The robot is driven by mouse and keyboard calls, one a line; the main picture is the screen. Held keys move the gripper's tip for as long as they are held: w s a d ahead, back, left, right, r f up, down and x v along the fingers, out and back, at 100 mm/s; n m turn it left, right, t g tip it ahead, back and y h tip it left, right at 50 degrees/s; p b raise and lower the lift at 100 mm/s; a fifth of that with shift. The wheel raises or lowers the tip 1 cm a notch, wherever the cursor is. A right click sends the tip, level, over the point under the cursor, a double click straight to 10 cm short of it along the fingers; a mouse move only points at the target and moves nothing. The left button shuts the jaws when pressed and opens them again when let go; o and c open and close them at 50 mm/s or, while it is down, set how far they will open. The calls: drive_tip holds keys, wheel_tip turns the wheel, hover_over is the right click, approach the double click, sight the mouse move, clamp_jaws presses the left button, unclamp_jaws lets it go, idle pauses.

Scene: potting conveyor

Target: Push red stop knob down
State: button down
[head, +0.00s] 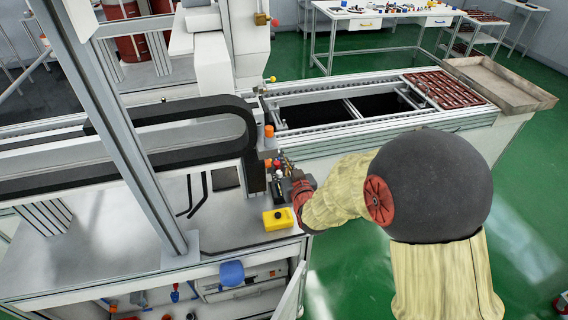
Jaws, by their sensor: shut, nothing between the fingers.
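A small red knob (268,163) shows at the near edge of the machine, close to an orange-topped post. It is tiny here, and I cannot tell whether it is up or pressed down. My gripper (281,178), small and dark, is at the end of my yellow-sleeved arm, just below and right of the knob. It is shut and holds nothing. Its fingertips blend with small dark parts behind them, so I cannot tell whether they touch the knob.
A yellow box (278,219) sits on the grey bench top below my gripper. Green floor is open at right.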

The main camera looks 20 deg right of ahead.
drive_tip(key=b, duration=0.2)
hover_over(277, 165)
drive_tip(key=v, duration=0.2)
wheel_tip(277, 165, down, 3)
drive_tip(key=shift+w+d+f, duration=0.25)
drive_tip(key=shift+w+f, duration=0.05)
drive_tip(key=shift+f, duration=0.2)
drive_tip(key=shift+w+d+f, duration=0.2)
drive_tip(key=shift+w+f, duration=0.05)
drive_tip(key=shift+f, duration=0.25)
drive_tip(key=shift+f+b, duration=0.4)
drive_tip(key=shift+f, duration=0.45)
